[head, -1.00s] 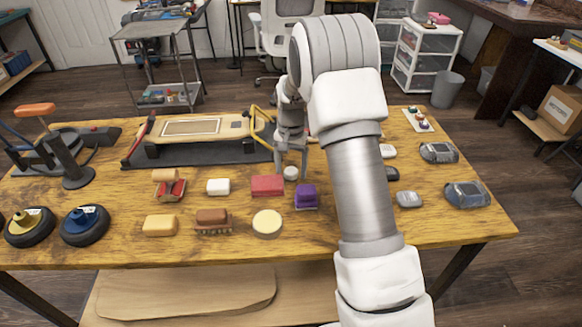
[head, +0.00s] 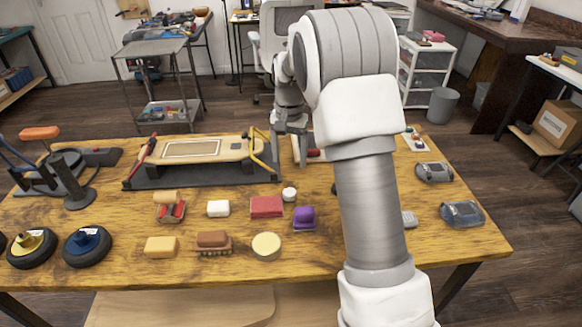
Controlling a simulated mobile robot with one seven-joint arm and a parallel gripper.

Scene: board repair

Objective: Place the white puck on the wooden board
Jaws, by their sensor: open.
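The white puck (head: 289,194), a small round white piece, lies on the table just right of the red block (head: 266,207). The wooden board (head: 237,148) is a long tan deck with a pale rectangle in its middle, lying on a dark stand at the back left of the table. My gripper (head: 288,152) is open, fingers pointing down, beyond the puck and just right of the board's right end. Nothing shows between its fingers. The puck is apart from the gripper and fully visible.
A yellow bar (head: 258,161) crosses the board's right end. A purple block (head: 304,217), a cream disc (head: 266,245), a white block (head: 218,208) and brushes sit nearby. My arm hides part of the table's right side.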

